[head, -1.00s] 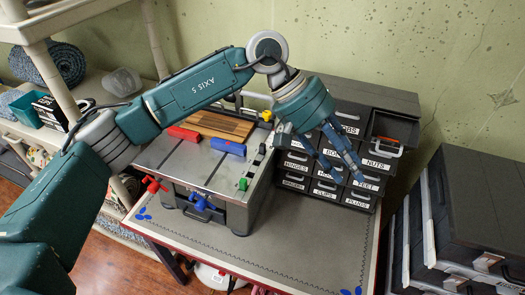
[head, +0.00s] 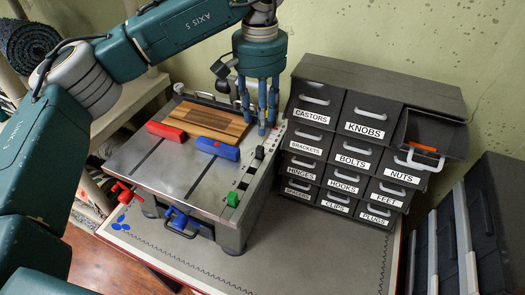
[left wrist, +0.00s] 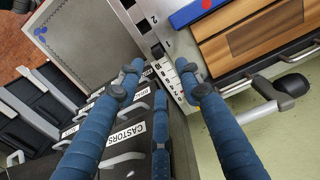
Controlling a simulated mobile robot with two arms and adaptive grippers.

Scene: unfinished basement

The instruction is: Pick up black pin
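The black pin (head: 259,153) is a small dark peg standing on the marked strip along the right edge of the grey bench-top machine. In the left wrist view the black pin (left wrist: 158,51) shows between and just beyond the fingertips, beside a numbered scale. My left gripper (head: 261,128) points down close to the pin, slightly behind it in the head view. Its blue fingers are spread and empty, as the left wrist view (left wrist: 158,68) shows. I cannot tell the exact height above the pin. My right gripper is not in view.
A green pin (head: 233,200) stands nearer on the same strip. A blue block (head: 218,149), a red block (head: 166,131) and a wooden board (head: 205,120) lie on the machine's top (head: 150,165).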

